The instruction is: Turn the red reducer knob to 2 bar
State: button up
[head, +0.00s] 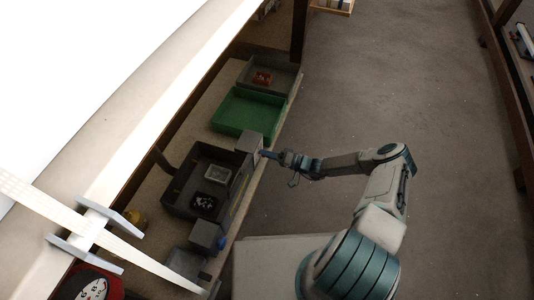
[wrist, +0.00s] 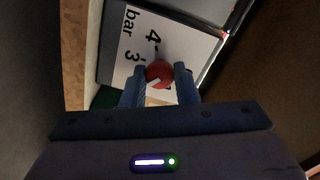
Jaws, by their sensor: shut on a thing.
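The red reducer knob (wrist: 158,72) shows in the wrist view in front of a white plate (wrist: 181,38) printed with "bar", "4" and "3", turned sideways in the picture. A pale mark shows on the knob's lower left. The lower dial numbers are hidden behind my fingers. My gripper (wrist: 158,80) is shut on the knob, one blue finger on each side. In the head view my gripper (head: 264,154) reaches to the grey box (head: 248,142) at the bench's right edge. The knob cannot be made out there.
A green tray (head: 216,123) and a grey tray (head: 290,82) with a red item lie behind the box on the bench. A large dark tray (head: 178,204) holds several parts nearer me. The floor (head: 400,85) right of the bench is clear.

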jog(key=shift+w+d+n, duration=0.15)
jog(key=shift+d+n, duration=0.05)
jog(key=shift+n, duration=0.3)
jog(key=o, duration=1)
jog(key=shift+a, duration=0.1)
jog(key=p+v, duration=0.3)
jog(key=v, duration=1.1)
jog(key=shift+a, duration=0.1)
